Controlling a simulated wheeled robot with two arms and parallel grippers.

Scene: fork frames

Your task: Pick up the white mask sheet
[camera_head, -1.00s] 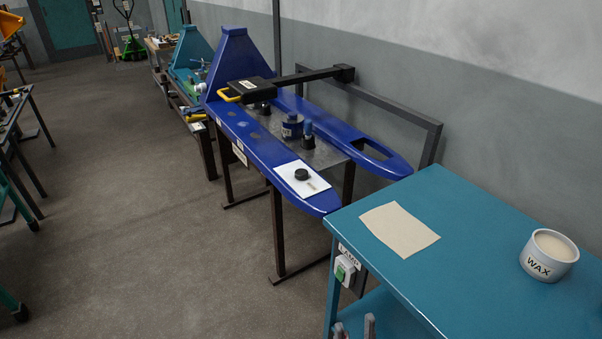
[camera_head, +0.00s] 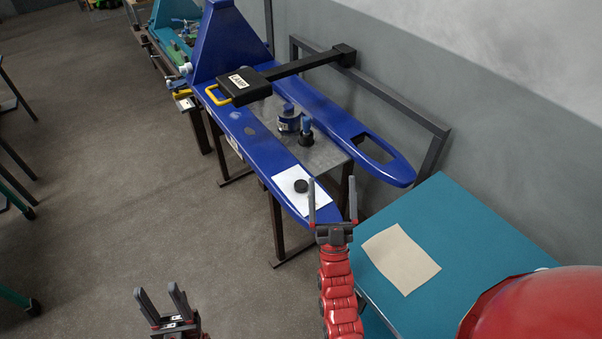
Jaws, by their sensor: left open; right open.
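The white mask sheet (camera_head: 306,202) lies flat on the near end of the blue fork frame's (camera_head: 235,125) left fork. A small black round piece (camera_head: 301,186) sits on it. My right gripper (camera_head: 332,182) is open and empty, fingers pointing away, at the sheet's right edge in the picture. Its left finger covers a bit of that edge; I cannot tell its height above the sheet. My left gripper (camera_head: 157,289) is open and empty, low at the bottom left, over the floor and well away from the sheet.
A black lamp (camera_head: 240,86) on an arm reaches over the frame. A blue tin (camera_head: 289,122) and a dark blue-topped item (camera_head: 306,134) stand between the forks. A teal table (camera_head: 455,215) with a beige sheet (camera_head: 401,258) is at right. Floor at left is open.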

